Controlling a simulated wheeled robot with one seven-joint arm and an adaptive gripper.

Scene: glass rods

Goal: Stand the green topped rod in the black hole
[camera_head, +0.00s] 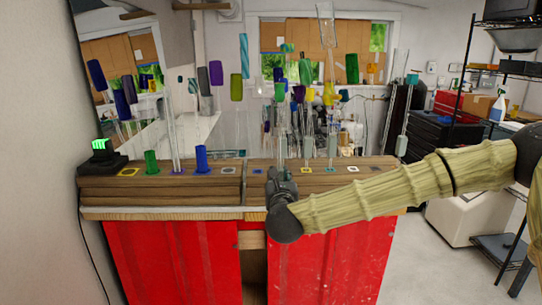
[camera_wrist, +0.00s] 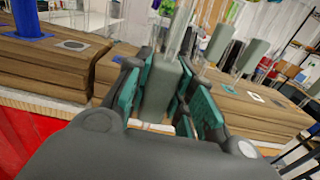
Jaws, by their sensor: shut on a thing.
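The rod looks roughly upright there. Several rods overlap above my gripper in the head view, so I cannot tell the held rod's top colour. Green tops show there, including a dark green one (camera_head: 352,68). I cannot tell which marked hole is black.
The wooden bench (camera_head: 150,193) carries several coloured hole markers. A green holder (camera_head: 151,162) and a blue holder (camera_head: 201,159) stand on its left part. Clear rods with coloured tops crowd behind my gripper. A small black device with a green display (camera_head: 101,155) stands at the left end.

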